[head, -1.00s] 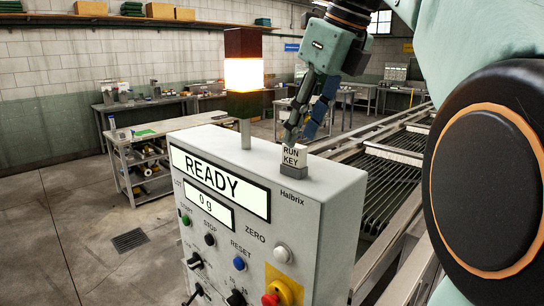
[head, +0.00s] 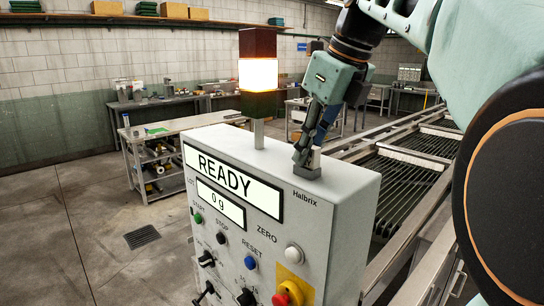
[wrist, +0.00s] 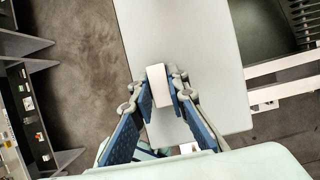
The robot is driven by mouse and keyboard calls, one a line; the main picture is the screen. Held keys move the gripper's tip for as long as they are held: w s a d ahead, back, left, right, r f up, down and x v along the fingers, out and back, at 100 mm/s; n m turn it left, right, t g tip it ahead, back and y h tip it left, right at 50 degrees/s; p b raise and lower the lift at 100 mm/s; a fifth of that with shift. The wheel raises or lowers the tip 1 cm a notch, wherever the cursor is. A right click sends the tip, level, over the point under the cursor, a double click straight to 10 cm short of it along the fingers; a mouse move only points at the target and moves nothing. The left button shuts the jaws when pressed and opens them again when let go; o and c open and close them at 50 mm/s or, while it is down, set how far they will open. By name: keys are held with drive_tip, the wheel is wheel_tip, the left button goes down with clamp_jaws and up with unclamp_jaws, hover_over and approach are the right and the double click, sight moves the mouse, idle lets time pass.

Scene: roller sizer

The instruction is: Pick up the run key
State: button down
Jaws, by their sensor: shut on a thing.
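The run key, a small white block, shows in the wrist view (wrist: 159,85) between the two blue-padded fingers of my gripper (wrist: 160,98). In the head view my gripper (head: 306,152) points down onto the top of the control cabinet and is shut on the key (head: 316,157). The fingers hide most of the key and its lettering there. The grey holder (head: 307,173) sits on the cabinet top directly under the key. The key is at the holder; I cannot tell whether it is fully seated.
The grey control cabinet (head: 340,215) has a READY display, buttons and a red knob (head: 288,294). A lit signal tower (head: 258,75) stands on its top, left of my gripper. Roller beds (head: 405,180) run behind on the right. A workbench (head: 165,130) stands at left.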

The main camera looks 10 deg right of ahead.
drive_tip(key=shift+r, duration=0.15)
drive_tip(key=shift+r, duration=4.8)
